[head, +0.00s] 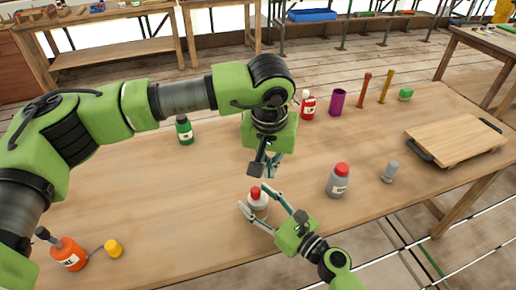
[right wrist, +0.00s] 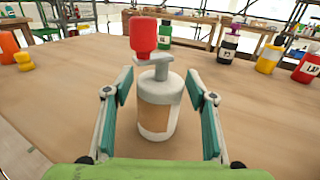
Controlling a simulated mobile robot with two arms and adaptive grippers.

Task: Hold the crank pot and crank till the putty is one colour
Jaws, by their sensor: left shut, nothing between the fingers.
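The crank pot (head: 258,205) stands upright on the wooden table, pale with a tan label. Its grey lid, crank arm and red knob (right wrist: 144,34) show clearly in the right wrist view, where the pot body (right wrist: 158,108) also appears. My right gripper (head: 257,198) is open, with its fingers on either side of the pot; gaps show beside the body in the right wrist view (right wrist: 160,95). My left gripper (head: 263,167) is shut and empty, pointing down just above and behind the red knob. The putty inside the pot is hidden.
A grey bottle with a red cap (head: 338,182) and a small grey piece (head: 389,172) stand to the right. A wooden board (head: 455,141) lies farther right. A green bottle (head: 184,131) stands behind left; an orange bottle (head: 69,254) stands front left.

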